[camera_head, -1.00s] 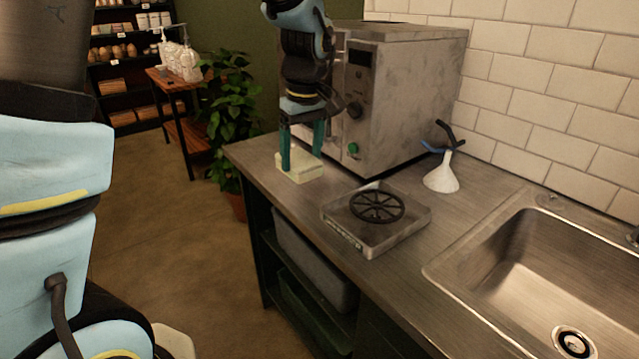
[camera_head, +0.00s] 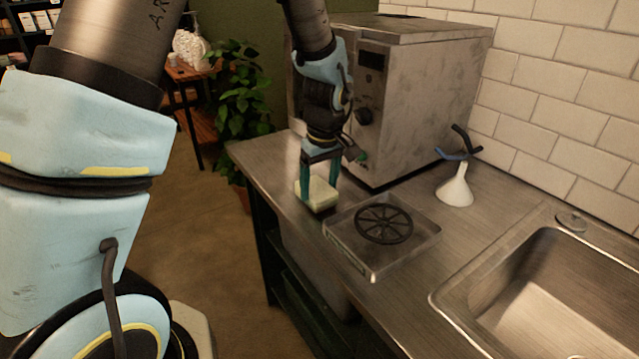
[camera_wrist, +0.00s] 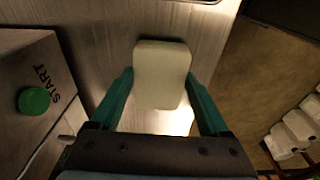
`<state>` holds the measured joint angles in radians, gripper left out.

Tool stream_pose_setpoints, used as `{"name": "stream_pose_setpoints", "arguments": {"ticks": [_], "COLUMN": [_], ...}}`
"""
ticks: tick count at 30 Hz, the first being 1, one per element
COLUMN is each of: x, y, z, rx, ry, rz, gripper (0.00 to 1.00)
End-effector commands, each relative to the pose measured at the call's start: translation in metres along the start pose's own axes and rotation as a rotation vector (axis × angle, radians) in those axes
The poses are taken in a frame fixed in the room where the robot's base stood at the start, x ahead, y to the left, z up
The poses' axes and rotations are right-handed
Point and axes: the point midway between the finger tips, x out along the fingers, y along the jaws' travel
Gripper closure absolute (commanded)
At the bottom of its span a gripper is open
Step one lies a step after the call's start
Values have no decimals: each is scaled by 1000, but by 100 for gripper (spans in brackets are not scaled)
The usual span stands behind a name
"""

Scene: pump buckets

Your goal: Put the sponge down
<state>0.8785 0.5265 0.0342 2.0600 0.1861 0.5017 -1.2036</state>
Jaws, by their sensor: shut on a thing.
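The sponge (camera_head: 319,193) is a pale yellow block at the left part of the metal counter, in front of the steel machine. It also shows in the wrist view (camera_wrist: 161,74), between the two green fingers. My gripper (camera_head: 320,178) points down and is shut on the sponge from both sides. The wrist view shows my gripper (camera_wrist: 160,88) with a finger at each side of the sponge. The sponge is at or just above the counter surface; I cannot tell whether it touches.
The steel machine (camera_head: 400,110) is behind. A white funnel (camera_head: 456,186) and a sink (camera_head: 540,290) are farther right. The counter's left edge is close to the sponge.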

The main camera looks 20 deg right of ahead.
Motion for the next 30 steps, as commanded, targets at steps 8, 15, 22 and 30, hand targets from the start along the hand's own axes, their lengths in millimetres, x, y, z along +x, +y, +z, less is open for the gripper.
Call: {"name": "stream_pose_setpoints", "arguments": {"ticks": [8, 15, 22, 30], "x": [7, 10, 10, 2], "y": [0, 0, 0, 1], "z": [1, 1, 1, 0], "rx": [1, 1, 1, 0], "ry": [0, 0, 0, 2], "rz": [1, 2, 1, 4], "gripper": [65, 14, 0, 0]}}
